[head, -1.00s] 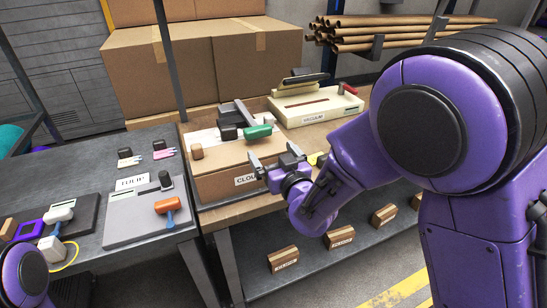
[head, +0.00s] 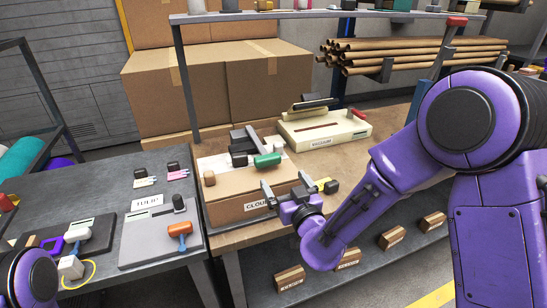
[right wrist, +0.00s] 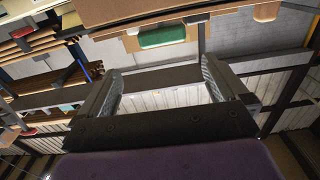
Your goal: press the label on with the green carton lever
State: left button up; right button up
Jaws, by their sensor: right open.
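The green lever (head: 268,160) sits on a dark press mechanism on top of the brown carton (head: 228,212). Its rounded end points toward my right arm. The carton's front bears a white label reading CLOUD (head: 257,204), partly hidden by my gripper. My right gripper (head: 285,184) is open and empty, in front of the carton's right part and nearer to me than the lever. In the right wrist view the green lever (right wrist: 162,36) shows beyond the open fingers (right wrist: 162,82), apart from them. My left gripper is out of view; only part of my left arm shows.
A cream VACUUM machine (head: 350,125) with a red knob stands behind right. On the left table is a grey TULIP plate (head: 135,250) with an orange lever (head: 179,230). Wooden blocks lie on the lower shelf.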

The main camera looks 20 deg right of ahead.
aim_at(269, 161)
jog(key=w+p, duration=0.1)
jog(key=w, duration=0.5)
jog(key=w+p, duration=0.1)
jog(key=w, duration=0.2)
jog(key=shift+w+a+p, duration=0.25)
jog(key=shift+w+p, duration=0.05)
jog(key=shift+w, duration=0.05)
jog(key=shift+w+a+f, duration=0.1)
jog(key=shift+w+a, duration=0.05)
jog(key=shift+w, duration=0.25)
